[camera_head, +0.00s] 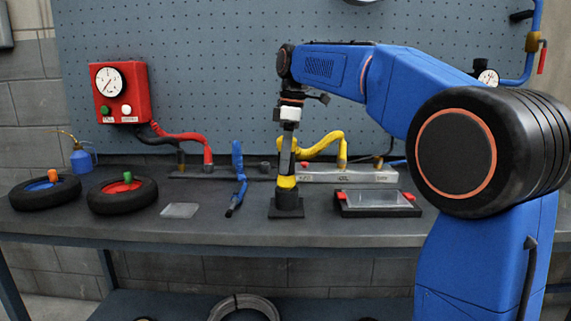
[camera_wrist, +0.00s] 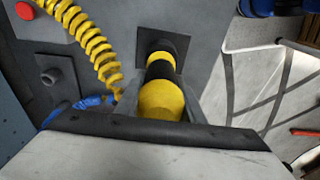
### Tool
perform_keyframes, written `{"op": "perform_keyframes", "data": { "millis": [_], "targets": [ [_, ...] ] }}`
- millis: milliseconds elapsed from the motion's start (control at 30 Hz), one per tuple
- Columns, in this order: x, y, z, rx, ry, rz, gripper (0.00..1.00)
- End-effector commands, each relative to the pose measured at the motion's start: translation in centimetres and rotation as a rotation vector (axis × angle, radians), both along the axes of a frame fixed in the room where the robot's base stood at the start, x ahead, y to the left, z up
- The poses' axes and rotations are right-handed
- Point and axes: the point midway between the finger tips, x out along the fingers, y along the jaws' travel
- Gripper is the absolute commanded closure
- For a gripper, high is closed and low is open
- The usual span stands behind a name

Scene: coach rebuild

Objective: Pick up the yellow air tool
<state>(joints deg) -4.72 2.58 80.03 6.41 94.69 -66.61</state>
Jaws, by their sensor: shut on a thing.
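The yellow air tool (camera_head: 286,182) stands upright on a dark square base (camera_head: 287,208) on the bench. It has yellow and black bands. My gripper (camera_head: 287,172) points straight down over it and is shut on its upper part. In the wrist view the tool's round yellow top (camera_wrist: 161,99) lies between the two grey fingers (camera_wrist: 160,104). Its lower end still meets the square base (camera_wrist: 166,44) there. I cannot tell whether there is any gap below it.
A blue tool (camera_head: 238,170) stands close to the left. A dark tray (camera_head: 378,211) with red ends lies to the right. A yellow coiled hose (camera_head: 325,143) runs behind, also in the wrist view (camera_wrist: 90,40). Two tyres (camera_head: 123,195) (camera_head: 45,191) lie at the left.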

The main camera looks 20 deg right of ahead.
Motion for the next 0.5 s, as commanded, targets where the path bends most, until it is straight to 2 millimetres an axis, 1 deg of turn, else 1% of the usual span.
{"op": "perform_keyframes", "data": {
  "millis": [167, 400, 500],
  "targets": [
    [0.1, 0.0, 2.3, 0.001, -0.004, 0.0, 0.95],
    [0.1, 0.0, 6.4, 0.0, -0.005, 0.0, 0.95],
    [0.1, 0.0, 7.7, 0.0, -0.003, 0.001, 0.95]
  ]
}}
